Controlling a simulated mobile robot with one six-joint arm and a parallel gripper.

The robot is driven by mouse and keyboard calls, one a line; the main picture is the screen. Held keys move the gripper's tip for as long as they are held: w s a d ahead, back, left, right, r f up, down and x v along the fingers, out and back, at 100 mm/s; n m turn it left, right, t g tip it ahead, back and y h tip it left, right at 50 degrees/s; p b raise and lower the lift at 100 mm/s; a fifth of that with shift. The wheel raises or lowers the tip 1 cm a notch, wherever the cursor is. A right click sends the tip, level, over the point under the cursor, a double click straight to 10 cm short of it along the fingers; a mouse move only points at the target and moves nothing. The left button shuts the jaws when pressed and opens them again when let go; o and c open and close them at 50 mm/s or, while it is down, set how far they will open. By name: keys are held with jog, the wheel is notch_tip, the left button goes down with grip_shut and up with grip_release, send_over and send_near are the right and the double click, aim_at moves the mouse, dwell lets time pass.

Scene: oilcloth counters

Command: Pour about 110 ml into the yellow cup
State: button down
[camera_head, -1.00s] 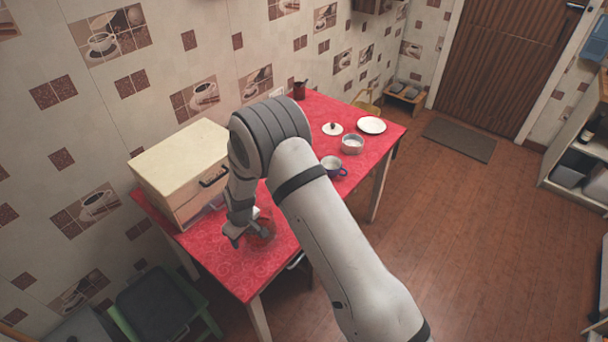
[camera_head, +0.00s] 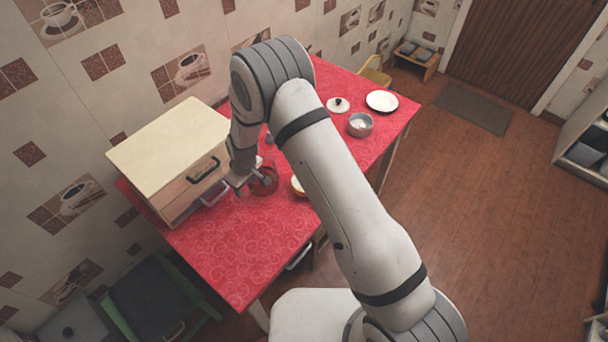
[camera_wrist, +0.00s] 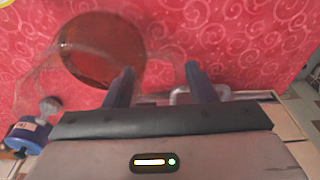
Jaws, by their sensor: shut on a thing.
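My gripper (camera_head: 246,184) is shut on a clear glass vessel (camera_head: 265,181) holding red-brown liquid, over the red table. In the wrist view the round dark liquid (camera_wrist: 102,48) shows beyond the fingers (camera_wrist: 158,82), with faint glass outlines around it. The part between the fingers is hard to make out. I cannot tell whether the vessel touches the table. A cup with a yellowish rim (camera_head: 298,187) stands just right of the vessel, partly hidden by my arm. A bit of yellow rim (camera_wrist: 6,3) shows at the wrist view's top left corner.
A cream drawer cabinet (camera_head: 165,145) stands close left of my gripper. A grey pot (camera_head: 360,125), a lid (camera_head: 338,105) and a white plate (camera_head: 382,101) are farther along the red table (camera_head: 240,250). A blue object (camera_wrist: 27,135) shows in the wrist view. The table's near end is clear.

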jog(key=shift+r, duration=0.1)
jog(key=shift+f+b, duration=0.25)
jog(key=shift+b, duration=0.8)
jog(key=d+y+b, duration=0.1)
jog(key=b, duration=0.6)
jog(key=shift+f, duration=0.1)
jog(key=s+d+r+t+y+b, duration=0.1)
jog(key=d+r+y+b, duration=0.6)
jog(key=b, duration=1.5)
jog(key=shift+d+t+y, duration=0.3)
jog(key=shift+d+y, duration=0.4)
jog(key=shift+y, duration=1.9)
